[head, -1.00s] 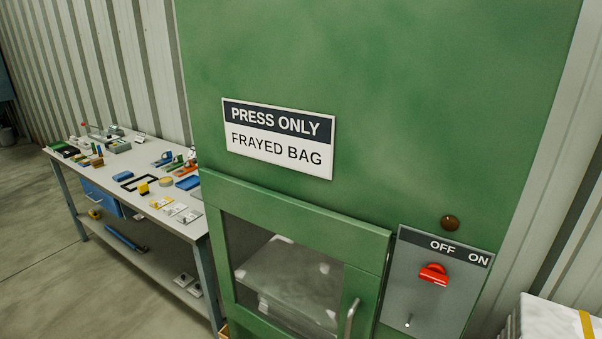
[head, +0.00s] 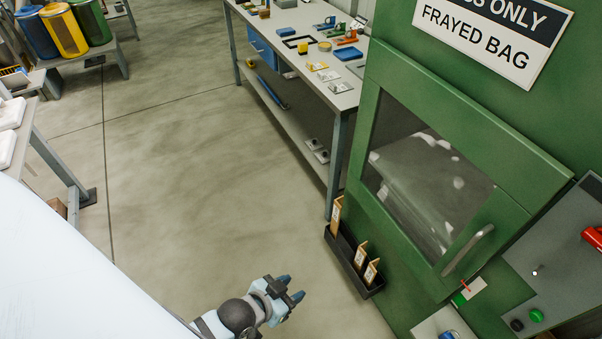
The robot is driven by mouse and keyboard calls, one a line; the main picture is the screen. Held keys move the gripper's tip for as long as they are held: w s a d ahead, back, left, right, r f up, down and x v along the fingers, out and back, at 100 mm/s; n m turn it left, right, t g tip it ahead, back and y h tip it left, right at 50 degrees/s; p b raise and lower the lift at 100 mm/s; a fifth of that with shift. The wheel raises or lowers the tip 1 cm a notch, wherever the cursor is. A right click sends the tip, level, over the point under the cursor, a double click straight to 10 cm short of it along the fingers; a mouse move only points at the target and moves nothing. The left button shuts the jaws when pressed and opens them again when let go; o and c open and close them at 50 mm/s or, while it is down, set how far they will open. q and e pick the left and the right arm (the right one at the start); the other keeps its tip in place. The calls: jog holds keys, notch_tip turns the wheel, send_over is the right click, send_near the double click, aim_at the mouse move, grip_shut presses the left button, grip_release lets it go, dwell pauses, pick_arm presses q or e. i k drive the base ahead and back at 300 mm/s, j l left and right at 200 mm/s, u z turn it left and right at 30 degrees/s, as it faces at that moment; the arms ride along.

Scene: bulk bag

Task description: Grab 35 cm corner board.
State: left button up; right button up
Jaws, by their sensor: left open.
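Three tan corner boards with small white labels stand in a narrow black rack (head: 345,262) on the floor by the green press. The tallest board (head: 336,215) is at the far end, and two shorter ones, the middle board (head: 360,256) and the near board (head: 371,272), stand at the near end. The labels are too small to read, so I cannot tell which is 35 cm. My left gripper (head: 293,288) is open and empty, left of the rack and apart from it. My right gripper is not in view.
The green press (head: 470,160) with its windowed door and handle (head: 468,250) rises right behind the rack. A workbench (head: 345,100) with many small items stands beyond it. The floor (head: 200,180) left of the rack is clear. Coloured bins (head: 65,30) stand far left.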

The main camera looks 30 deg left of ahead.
aim_at(337, 206)
jog(key=u, duration=0.65)
jog(key=z, duration=0.5)
jog(key=i+j+z, duration=0.15)
jog(key=z, duration=0.2)
jog(key=j+z, duration=0.35)
jog(key=i+j+z, duration=0.15)
jog(key=z, duration=0.25)
jog(key=j+z, duration=0.45)
jog(key=j, duration=0.65)
jog(key=j+z, duration=0.1)
jog(key=j, duration=0.45)
jog(key=k+j+z, duration=0.15)
jog(key=j, duration=1.05)
jog(key=k+j, duration=0.15)
jog(key=j, duration=1.2)
jog(key=k, duration=0.05)
